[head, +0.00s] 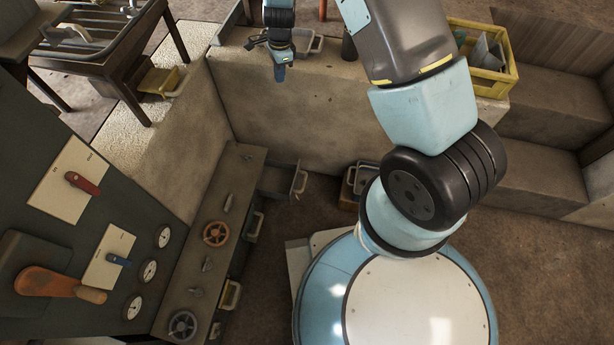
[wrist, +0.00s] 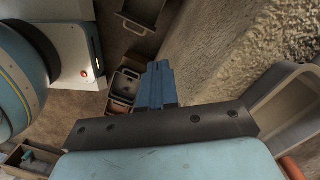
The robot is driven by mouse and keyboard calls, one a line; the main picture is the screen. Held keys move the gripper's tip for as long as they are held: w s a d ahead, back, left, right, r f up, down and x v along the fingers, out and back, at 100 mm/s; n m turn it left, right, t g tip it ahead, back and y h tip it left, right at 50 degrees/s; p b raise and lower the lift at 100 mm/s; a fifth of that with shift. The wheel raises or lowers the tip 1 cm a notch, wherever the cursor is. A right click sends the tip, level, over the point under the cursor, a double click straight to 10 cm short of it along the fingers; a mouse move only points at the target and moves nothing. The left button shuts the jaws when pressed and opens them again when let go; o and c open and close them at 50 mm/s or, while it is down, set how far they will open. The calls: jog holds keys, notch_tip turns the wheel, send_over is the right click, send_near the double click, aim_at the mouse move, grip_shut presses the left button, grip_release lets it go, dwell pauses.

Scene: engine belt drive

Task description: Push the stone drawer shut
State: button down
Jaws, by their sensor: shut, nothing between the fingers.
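A grey drawer (head: 283,183) with a pale handle stands pulled out of the low cabinet under the control panel, beside the stone block. I take it as the stone drawer, but its label does not show. A drawer with a handle, which looks like the same one, shows at the top of the wrist view (wrist: 138,17). My gripper (head: 280,73) points down over the stone block, well apart from that drawer. Its blue fingers (wrist: 158,84) are together and empty.
The stone block (head: 300,105) lies between my gripper and the drawer. A pale tray (head: 308,42) sits close to my gripper. A yellow crate (head: 488,75) stands at the right. A container (head: 358,180) is on the floor. Another yellow drawer (head: 160,82) hangs open upper left.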

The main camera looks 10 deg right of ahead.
jog(key=s+f+m+h, duration=0.1)
jog(key=s+f+m, duration=0.1)
jog(key=f, duration=0.8)
jog(key=s+f+m+h, duration=0.1)
jog(key=s+f+m, duration=0.1)
jog(key=f, duration=0.9)
jog(key=s+d+f+m+h, duration=0.1)
jog(key=s+d+f, duration=0.25)
jog(key=f, duration=0.65)
jog(key=s+d+f+m+g+h, duration=0.1)
jog(key=s+d+f, duration=0.25)
jog(key=f, duration=0.55)
jog(key=s+d+f+m+h, duration=0.1)
jog(key=s+d+f, duration=0.25)
jog(key=f, duration=0.65)
jog(key=shift+w+a, duration=0.25)
jog(key=shift+a, duration=0.75)
jog(key=shift+w+a, duration=0.2)
jog(key=shift+a, duration=0.8)
